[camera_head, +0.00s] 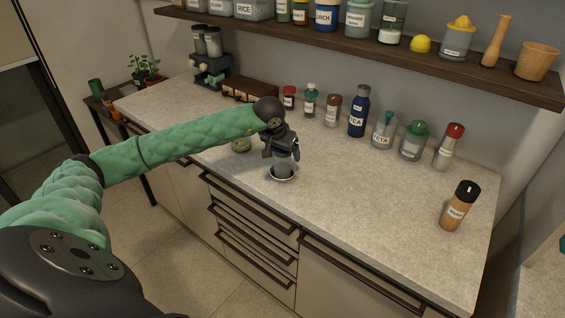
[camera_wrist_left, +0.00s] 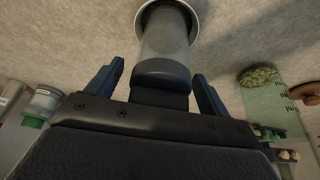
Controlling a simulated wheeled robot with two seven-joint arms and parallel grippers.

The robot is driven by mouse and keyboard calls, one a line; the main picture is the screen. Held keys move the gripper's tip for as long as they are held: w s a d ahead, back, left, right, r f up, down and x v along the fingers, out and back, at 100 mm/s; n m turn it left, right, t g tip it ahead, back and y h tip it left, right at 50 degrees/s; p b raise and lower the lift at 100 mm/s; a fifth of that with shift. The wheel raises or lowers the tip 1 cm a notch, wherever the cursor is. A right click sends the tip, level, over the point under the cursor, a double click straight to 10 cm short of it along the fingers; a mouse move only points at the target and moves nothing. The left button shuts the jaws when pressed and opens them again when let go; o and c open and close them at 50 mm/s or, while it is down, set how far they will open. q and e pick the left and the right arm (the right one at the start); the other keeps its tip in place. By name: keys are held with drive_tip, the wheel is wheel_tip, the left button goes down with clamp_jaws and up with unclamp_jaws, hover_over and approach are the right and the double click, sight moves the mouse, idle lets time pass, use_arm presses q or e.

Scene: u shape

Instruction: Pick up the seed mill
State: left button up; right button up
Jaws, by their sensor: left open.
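The seed mill, by its look a grey see-through cylinder (camera_head: 282,170) with a dark top, stands upright on the counter, its foot in a white round dish or rim (camera_head: 283,177). It also shows at the top of the left wrist view (camera_wrist_left: 166,38), with no label readable. My left gripper (camera_head: 281,152) is right at its upper part and hides the top in the head view. In the left wrist view the open blue fingers (camera_wrist_left: 157,84) stand on either side of the dark top, with a gap on both sides. My right gripper is not in view.
A jar with green contents (camera_head: 241,146) stands behind my left forearm. Several bottles and jars, one a blue tea bottle (camera_head: 358,113), line the back wall. A brown-labelled shaker (camera_head: 459,207) stands at right. The counter (camera_head: 370,195) right of the mill is clear. A shelf (camera_head: 400,52) hangs above.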

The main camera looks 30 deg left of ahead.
use_arm(q)
drive_tip(key=shift+f, duration=0.2)
drive_tip(key=c, duration=1.7)
drive_tip(key=shift+w+r, duration=0.1)
drive_tip(key=shift+r, duration=0.1)
